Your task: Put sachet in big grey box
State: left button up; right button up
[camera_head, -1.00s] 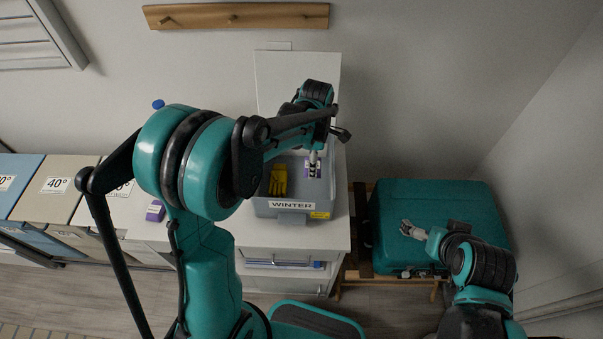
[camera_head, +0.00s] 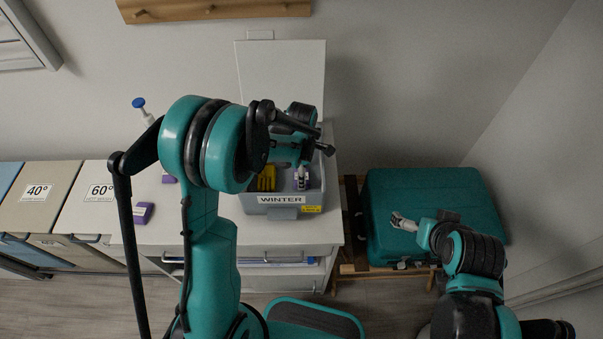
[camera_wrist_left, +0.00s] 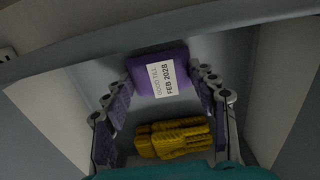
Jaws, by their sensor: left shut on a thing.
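The purple sachet (camera_wrist_left: 158,73), with a white label reading "GOOD TILL FEB 2028", is between the fingertips of my left gripper (camera_wrist_left: 164,88) in the left wrist view. In the head view my left gripper (camera_head: 301,180) points down into the grey box (camera_head: 283,211) marked WINTER, shut on the sachet, which is mostly hidden there. Whether the sachet touches the box floor I cannot tell. The box's lid stands open at the back. Yellow gloves (camera_head: 267,178) lie in the box, left of the gripper. My right gripper (camera_head: 404,223) is over the teal suitcase; its fingers are too small to read.
The box stands on a white cabinet (camera_head: 240,234). Bins marked 40° and 60° are further left. The teal suitcase (camera_head: 440,200) sits on a wooden stand at right.

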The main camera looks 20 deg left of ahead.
pick_arm(q)
jog(key=shift+f, duration=0.1)
jog(key=o, duration=0.9)
jog(key=shift+r, duration=0.5)
notch_tip(320, 180, up, 11)
jog(key=p, duration=0.3)
jog(key=s+a+r+m+t, duration=0.1)
jog(key=s+r+m+t, duration=0.1)
jog(key=s+m, duration=0.3)
jog(key=s+a+r+m+t, duration=0.1)
jog(key=s+r+m+t, duration=0.1)
jog(key=s+m, duration=0.4)
jog(key=s+a+r+m+t, duration=0.1)
jog(key=s+r+m+t, duration=0.2)
jog(key=s+m, duration=0.3)
jog(key=shift+r+m, duration=0.4)
jog(key=shift+m, duration=0.6)
jog(key=shift+r+m, duration=0.35)
jog(key=shift+m, duration=0.65)
